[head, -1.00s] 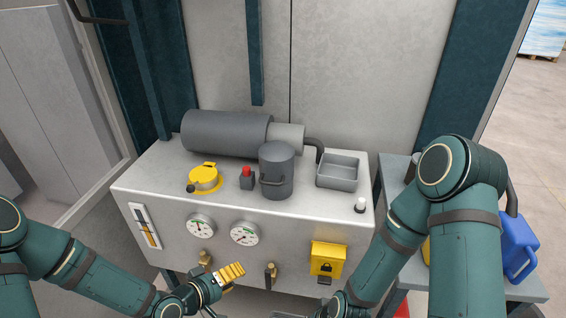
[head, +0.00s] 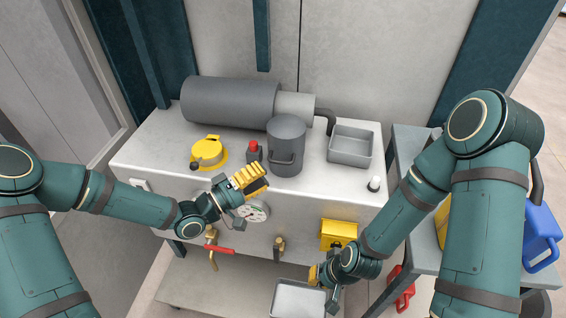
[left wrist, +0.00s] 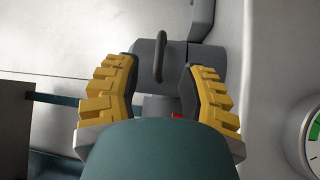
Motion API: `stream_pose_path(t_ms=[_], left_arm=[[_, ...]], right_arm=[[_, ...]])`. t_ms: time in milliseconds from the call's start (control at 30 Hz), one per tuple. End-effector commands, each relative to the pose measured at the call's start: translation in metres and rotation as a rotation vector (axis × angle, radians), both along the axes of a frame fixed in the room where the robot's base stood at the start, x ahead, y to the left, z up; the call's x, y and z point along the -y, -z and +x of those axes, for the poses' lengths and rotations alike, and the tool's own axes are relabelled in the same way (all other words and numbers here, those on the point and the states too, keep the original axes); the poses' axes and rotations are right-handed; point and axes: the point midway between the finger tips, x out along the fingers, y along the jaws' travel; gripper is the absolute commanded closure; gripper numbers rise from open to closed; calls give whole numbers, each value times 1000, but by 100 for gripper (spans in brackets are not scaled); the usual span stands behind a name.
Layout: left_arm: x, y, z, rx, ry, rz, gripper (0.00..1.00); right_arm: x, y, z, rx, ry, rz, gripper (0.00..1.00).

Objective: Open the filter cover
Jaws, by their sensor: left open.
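A dark grey upright canister (head: 286,150) with a bar handle stands on the bench top; it looks like the filter with its cover, and it is shut as far as I can see. In the left wrist view the handle (left wrist: 160,57) lies ahead, between the fingertip directions. My left gripper (head: 252,179) is open and empty, in front of the bench's front edge, below and left of the canister, apart from it. My right gripper (head: 318,276) is low in front of the bench beside a grey metal tray (head: 298,286); whether it grips the tray is unclear.
A red-topped part (head: 253,148) and a yellow cap (head: 207,151) are left of the canister. A horizontal grey cylinder (head: 230,103) lies behind. An open grey bin (head: 352,148) stands right.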

Motion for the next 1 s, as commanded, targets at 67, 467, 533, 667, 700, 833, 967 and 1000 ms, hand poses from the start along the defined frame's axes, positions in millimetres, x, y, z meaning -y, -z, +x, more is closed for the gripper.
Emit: stream_pose_path(t_ms=[67, 467, 533, 667, 700, 833, 967, 1000], left_arm=[[15, -2, 8, 2, 4, -2, 59], [55, -9, 35, -1, 0, 1, 59], [56, -9, 36, -1, 0, 0, 59], [57, -9, 37, -1, 0, 0, 59], [57, -9, 37, -1, 0, 1, 59], [57, -9, 37, -1, 0, 1, 63], [57, -9, 37, -1, 0, 1, 100], [57, -9, 37, -1, 0, 1, 100]], right_arm=[[0, 1, 0, -1, 0, 0, 100], [0, 3, -1, -2, -2, 0, 100], [0, 3, -1, -2, -2, 1, 100], [0, 3, -1, -2, -2, 1, 100], [0, 3, -1, -2, -2, 1, 100], [0, 3, -1, -2, -2, 0, 100], [0, 3, -1, -2, -2, 0, 100], [0, 3, -1, -2, -2, 0, 100]])
